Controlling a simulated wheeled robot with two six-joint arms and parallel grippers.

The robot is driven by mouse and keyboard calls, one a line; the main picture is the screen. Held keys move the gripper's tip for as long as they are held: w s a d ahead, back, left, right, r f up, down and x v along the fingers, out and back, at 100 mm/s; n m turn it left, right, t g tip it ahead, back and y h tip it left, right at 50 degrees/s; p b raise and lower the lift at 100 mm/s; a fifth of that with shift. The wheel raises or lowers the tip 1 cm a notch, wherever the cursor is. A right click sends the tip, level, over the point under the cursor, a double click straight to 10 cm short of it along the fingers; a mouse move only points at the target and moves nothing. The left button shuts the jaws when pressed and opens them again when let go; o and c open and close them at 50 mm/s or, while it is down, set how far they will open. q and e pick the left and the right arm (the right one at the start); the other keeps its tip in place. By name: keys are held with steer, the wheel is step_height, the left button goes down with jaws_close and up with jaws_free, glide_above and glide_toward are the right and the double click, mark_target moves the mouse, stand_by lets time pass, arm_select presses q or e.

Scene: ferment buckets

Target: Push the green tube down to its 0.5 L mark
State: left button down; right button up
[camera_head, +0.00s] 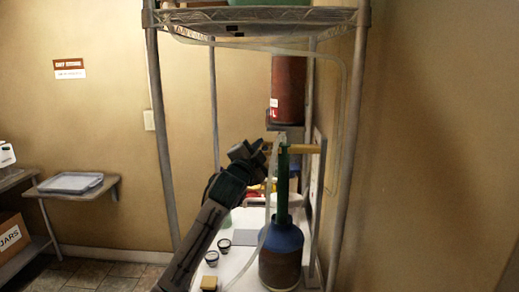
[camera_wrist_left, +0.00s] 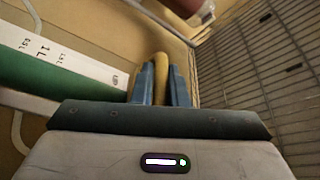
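The green tube (camera_head: 283,190) stands upright in the neck of a blue-topped brown vessel (camera_head: 281,245). In the left wrist view the green tube (camera_wrist_left: 55,83) lies across the left side, with a white scale strip on it reading "1 L". A yellow bar (camera_head: 306,149) sticks out sideways near the tube's top. My left gripper (camera_head: 268,148) is at the tube's upper end. In the left wrist view its blue fingers (camera_wrist_left: 163,84) are closed around the yellow bar (camera_wrist_left: 161,68). My right gripper is not in view.
A wire rack (camera_head: 260,18) with upright posts surrounds the white bench (camera_head: 238,262). A dark red cylinder (camera_head: 289,88) stands behind the tube. Clear hose (camera_head: 262,240) hangs beside the vessel. Small dark-rimmed cups (camera_head: 223,246) and a yellow block (camera_head: 209,283) stand left of it.

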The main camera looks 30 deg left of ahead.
arm_select(q)
steer(key=shift+f, duration=0.1)
step_height(320, 180, down, 17)
steer(key=b, duration=0.9)
steer(key=c, duration=1.5)
jaws_free()
steer(key=shift+s+d+r, duration=0.1)
steer(key=shift+r, duration=0.15)
steer(key=shift+o, duration=0.2)
steer(key=b+v, duration=0.4)
steer(key=v, duration=0.6)
steer(key=shift+s+b, duration=0.35)
steer(key=shift+s, duration=0.05)
